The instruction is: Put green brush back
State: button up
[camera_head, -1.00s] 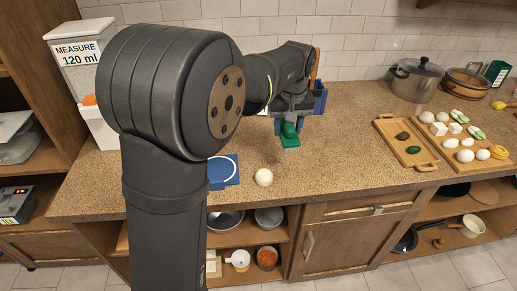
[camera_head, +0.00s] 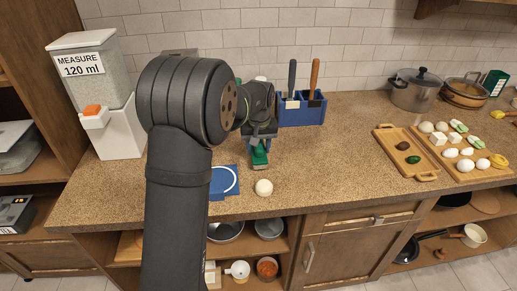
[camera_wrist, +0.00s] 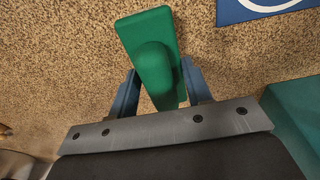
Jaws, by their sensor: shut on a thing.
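The green brush (camera_head: 259,157) is in my gripper (camera_head: 259,142), near the blue mat. In the wrist view, my gripper (camera_wrist: 160,88) has its two blue-grey fingers on either side of the green brush (camera_wrist: 148,38), shut on its rounded grip. The flat green base shows beyond the fingers. Whether the base touches the counter is hard to tell. A blue rack (camera_head: 303,116) stands behind and to the right, by the wall. It holds two upright tools, one with a dark handle (camera_head: 292,76) and one with a brown handle (camera_head: 314,76).
A blue mat with a white ring (camera_head: 217,190) and a white ball (camera_head: 264,188) lie near the counter's front edge. A white dispenser (camera_head: 118,130) stands at left. A wooden tray (camera_head: 424,177) and pots (camera_head: 415,95) are at right. Counter between ball and tray is clear.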

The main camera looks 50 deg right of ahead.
aim_at(259, 146)
jog(key=shift+f, duration=0.45)
jog(key=shift+f, duration=0.15)
jog(key=o, duration=1)
jog(key=shift+c, duration=0.2)
jog(key=r, duration=0.8)
jog(key=s+a+r, duration=0.1)
jog(key=r, duration=0.3)
jog(key=shift+r, duration=0.15)
